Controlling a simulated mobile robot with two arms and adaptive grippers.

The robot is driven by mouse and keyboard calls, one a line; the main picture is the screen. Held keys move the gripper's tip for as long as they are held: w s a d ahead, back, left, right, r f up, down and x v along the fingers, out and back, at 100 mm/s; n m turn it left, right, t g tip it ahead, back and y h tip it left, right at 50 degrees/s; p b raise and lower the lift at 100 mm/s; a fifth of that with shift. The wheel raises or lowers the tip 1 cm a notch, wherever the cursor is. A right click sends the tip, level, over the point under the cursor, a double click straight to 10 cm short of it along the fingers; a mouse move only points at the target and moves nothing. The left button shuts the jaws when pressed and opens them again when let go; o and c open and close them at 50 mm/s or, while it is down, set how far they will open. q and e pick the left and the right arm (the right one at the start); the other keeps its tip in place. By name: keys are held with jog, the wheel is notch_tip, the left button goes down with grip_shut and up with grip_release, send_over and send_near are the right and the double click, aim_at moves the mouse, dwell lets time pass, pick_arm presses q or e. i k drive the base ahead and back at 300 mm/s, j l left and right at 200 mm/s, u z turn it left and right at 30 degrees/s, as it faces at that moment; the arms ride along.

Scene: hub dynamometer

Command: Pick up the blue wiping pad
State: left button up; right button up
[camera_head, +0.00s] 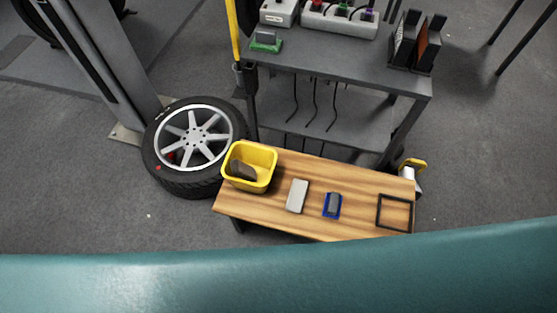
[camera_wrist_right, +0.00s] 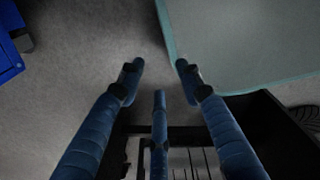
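The blue wiping pad (camera_head: 333,205) lies on a low wooden bench (camera_head: 270,208), right of the bench's middle. It has a blue base and a dark grey block on top. No gripper is near it in the head view. In the right wrist view, my right gripper (camera_wrist_right: 160,76) has its dark blue fingers spread apart, with nothing between them, over grey floor. The pad does not show in the right wrist view. My left gripper shows in neither view.
On the bench are a yellow bin (camera_head: 232,181) holding a dark object, a light grey block (camera_head: 298,196) and a black square frame (camera_head: 380,212). A wheel (camera_head: 158,175) lies to the left. A grey cart (camera_head: 340,64) stands behind. A teal surface (camera_head: 280,282) spans the foreground.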

aim_at(332, 204)
jog(key=j+z, duration=0.2)
jog(key=z, duration=0.2)
jog(key=k+j+z, duration=0.15)
jog(key=z, duration=0.2)
jog(key=k+j+z, duration=0.1)
jog(key=z, duration=0.3)
jog(key=j+z, duration=0.1)
jog(key=z, duration=0.9)
jog(key=j+z, duration=0.1)
jog(key=z, duration=0.35)
jog(key=k+z, duration=0.1)
jog(key=z, duration=0.4)
jog(key=j+z, duration=0.1)
jog(key=z, duration=0.4)
jog(key=k+j, duration=0.15)
jog(key=k, duration=0.3)
jog(key=k+j, duration=0.15)
jog(key=k, duration=0.3)
jog(key=k+j, duration=0.15)
jog(key=k, duration=0.3)
